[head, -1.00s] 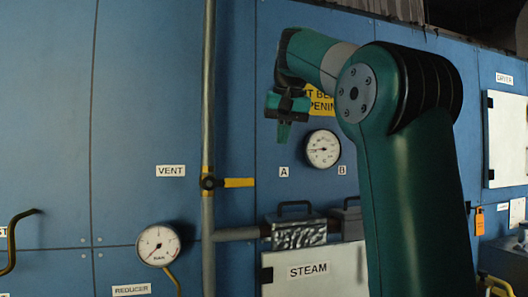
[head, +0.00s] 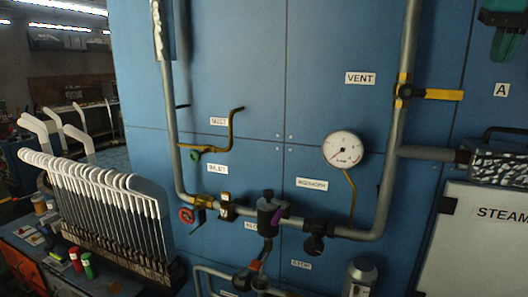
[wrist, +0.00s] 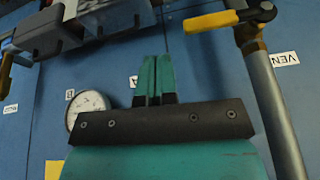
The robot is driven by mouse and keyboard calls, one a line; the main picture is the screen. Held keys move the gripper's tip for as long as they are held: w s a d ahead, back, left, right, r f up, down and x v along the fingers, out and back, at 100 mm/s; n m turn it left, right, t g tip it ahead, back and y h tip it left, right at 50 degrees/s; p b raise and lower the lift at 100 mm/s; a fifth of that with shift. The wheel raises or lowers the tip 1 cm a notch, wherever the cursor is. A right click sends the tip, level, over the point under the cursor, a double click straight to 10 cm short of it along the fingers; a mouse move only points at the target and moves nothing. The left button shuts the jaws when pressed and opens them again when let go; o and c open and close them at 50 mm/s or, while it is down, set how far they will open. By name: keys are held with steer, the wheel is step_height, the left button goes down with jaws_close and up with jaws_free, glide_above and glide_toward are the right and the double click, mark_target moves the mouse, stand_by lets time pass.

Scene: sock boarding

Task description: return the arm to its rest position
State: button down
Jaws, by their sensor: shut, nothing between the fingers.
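My gripper (wrist: 156,66) is shut and empty, its two teal fingers side by side in the wrist view. In the head view the end of my gripper (head: 503,44) shows at the top right corner, pointing down in front of the blue panel (head: 235,60). It is to the right of the vent valve's yellow handle (head: 443,95) and above the label A. It appears apart from everything around it. The rest of my arm is out of the head view.
A pressure gauge (head: 343,149), a brass lever (head: 238,125) and a red handwheel (head: 187,215) are on the panel. A rack of white-topped boards (head: 100,195) stands at left. A dial gauge (wrist: 88,106) shows in the wrist view.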

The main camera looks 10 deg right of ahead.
steer(key=a+f+n+g+y, duration=0.1)
steer(key=a+f+n+y, duration=0.2)
steer(key=a+f+n, duration=1.1)
steer(key=s+a+f+g+y, duration=0.2)
steer(key=s+a+f+y, duration=0.1)
steer(key=s+a+f, duration=1.2)
steer(key=s+a, duration=0.1)
steer(key=a, duration=0.3)
steer(key=shift+s+a+f+g, duration=0.2)
steer(key=shift+s+f+g, duration=0.15)
steer(key=shift+g, duration=0.05)
steer(key=c, duration=1.8)
jaws_free()
steer(key=shift+c, duration=0.2)
